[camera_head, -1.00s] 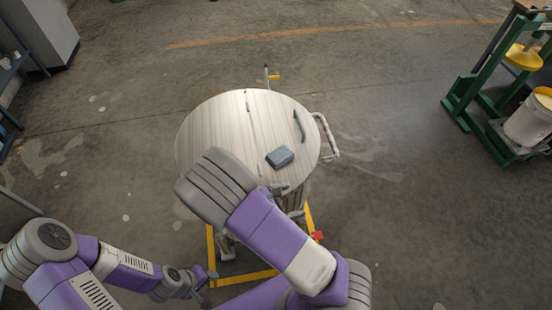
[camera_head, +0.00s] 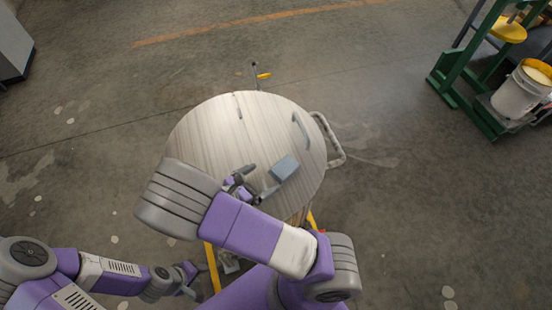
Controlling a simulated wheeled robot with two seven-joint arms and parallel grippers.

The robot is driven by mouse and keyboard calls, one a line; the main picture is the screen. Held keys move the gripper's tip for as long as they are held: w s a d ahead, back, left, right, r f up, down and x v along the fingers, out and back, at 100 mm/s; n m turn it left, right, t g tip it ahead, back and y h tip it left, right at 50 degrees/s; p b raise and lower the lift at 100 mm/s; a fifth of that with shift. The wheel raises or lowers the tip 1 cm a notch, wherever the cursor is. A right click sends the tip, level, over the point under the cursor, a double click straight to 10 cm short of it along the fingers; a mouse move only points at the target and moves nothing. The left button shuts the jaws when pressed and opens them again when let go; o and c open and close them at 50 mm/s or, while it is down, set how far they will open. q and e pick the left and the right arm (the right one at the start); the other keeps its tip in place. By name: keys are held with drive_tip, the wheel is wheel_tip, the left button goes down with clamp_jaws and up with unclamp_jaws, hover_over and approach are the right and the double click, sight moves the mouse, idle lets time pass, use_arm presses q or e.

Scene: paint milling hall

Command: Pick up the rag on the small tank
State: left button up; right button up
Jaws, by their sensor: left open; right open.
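The rag (camera_head: 285,167) is a small blue-grey folded block lying on the right part of the round pale lid of the small tank (camera_head: 210,130). My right gripper (camera_head: 264,181) is over the lid, just left of the rag, with its fingers apart and nothing between them. One finger is close to the rag's lower left side; I cannot tell if it touches. My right forearm hides the lower left part of the lid and most of the tank's body. My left gripper (camera_head: 193,279) is open and empty, low and to the left of the tank.
The lid has a grey handle (camera_head: 301,131), and a pale tubular handle (camera_head: 330,140) sticks out at the tank's right. A yellow frame (camera_head: 212,268) is at its base. A green stand (camera_head: 445,75) and white bucket (camera_head: 518,95) are far right. Floor around is clear.

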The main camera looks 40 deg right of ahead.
sight(278, 172)
drive_tip(key=x, duration=0.2)
drive_tip(key=b+x, duration=0.1)
drive_tip(key=x, duration=0.1)
drive_tip(key=s+x, duration=0.1)
drive_tip(key=x, duration=0.1)
drive_tip(key=shift+d+r, duration=0.1)
drive_tip(key=shift+d, duration=0.35)
drive_tip(key=shift+w, duration=0.1)
drive_tip(key=c, duration=1.1)
